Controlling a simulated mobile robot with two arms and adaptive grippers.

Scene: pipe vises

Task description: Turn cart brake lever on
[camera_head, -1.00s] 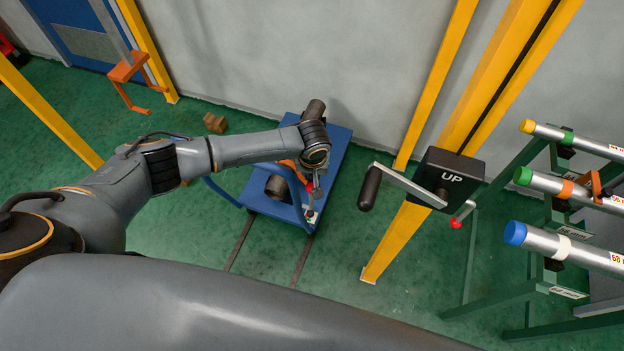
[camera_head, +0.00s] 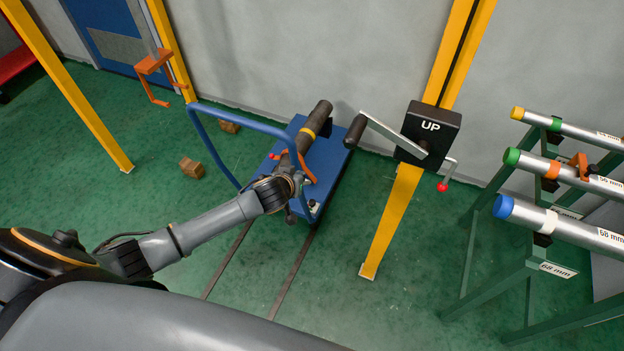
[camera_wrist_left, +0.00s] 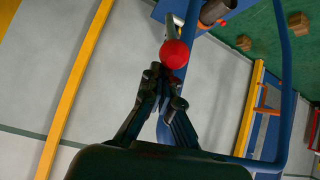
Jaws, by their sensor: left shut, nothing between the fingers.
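The blue cart (camera_head: 329,166) stands on the green floor, with a dark pipe (camera_head: 323,118) lying on it. In the left wrist view, a red ball knob (camera_wrist_left: 174,53) on a silver lever, which looks like the brake lever, is just beyond my fingertips. My left gripper (camera_wrist_left: 161,75) is shut and empty, its tips close below the knob; I cannot tell if they touch it. In the head view, my left wrist is over the cart's near end and hides the knob and most of the fingers. My right gripper is not in view.
The cart's blue tubular handle (camera_head: 245,119) arches beside my left arm. A yellow post carries a black UP crank box (camera_head: 428,133) to the right. A rack with capped pipes (camera_head: 562,229) stands far right. Brown blocks (camera_head: 191,168) lie on the floor left of the cart.

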